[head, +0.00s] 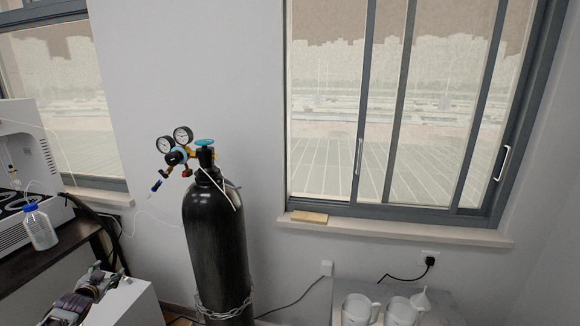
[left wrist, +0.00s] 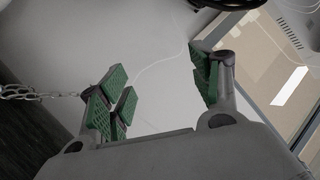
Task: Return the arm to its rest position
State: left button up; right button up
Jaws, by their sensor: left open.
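My left gripper (head: 104,279) shows at the lower left of the head view, in front of a white box-like surface. In the left wrist view the green-padded fingers of the left gripper (left wrist: 162,88) stand wide apart with nothing between them. Behind them is a plain pale surface with a thin white line across it. My right gripper is in neither view.
A black gas cylinder (head: 214,246) with gauges (head: 174,140) stands by the wall, held by a chain (head: 224,310). A dark bench (head: 60,250) at the left carries a bottle (head: 40,230). White jugs (head: 358,311) stand at the lower right below the window.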

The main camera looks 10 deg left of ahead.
pick_arm(q)
jog(key=s+d+f+g+h, duration=0.15)
jog(key=s+d+f, duration=0.25)
jog(key=s+f, duration=0.7)
jog(key=s+d+f+m+g, duration=0.1)
jog(key=s+d+f+g, duration=0.35)
jog(key=f, duration=1.25)
jog(key=s+d+f+g+h, duration=0.1)
jog(key=s+d+f, duration=0.4)
jog(key=s+f, duration=0.65)
jog(key=s+d+f+g+h, duration=0.1)
jog(key=s+d+f+g, duration=0.2)
jog(key=s+d+f, duration=1)
jog(key=s+d+f+g+h, duration=0.1)
jog(key=s+d+f, duration=0.1)
jog(key=s+d, duration=0.5)
jog(key=s+d+f+h, duration=0.1)
jog(key=s+d+f, duration=0.1)
jog(key=s+d, duration=0.6)
jog(key=d, duration=0.5)
jog(key=shift+d+f+g+h, duration=0.15)
jog(key=shift+d+g+h, duration=0.05)
jog(key=shift+g+h, duration=0.2)
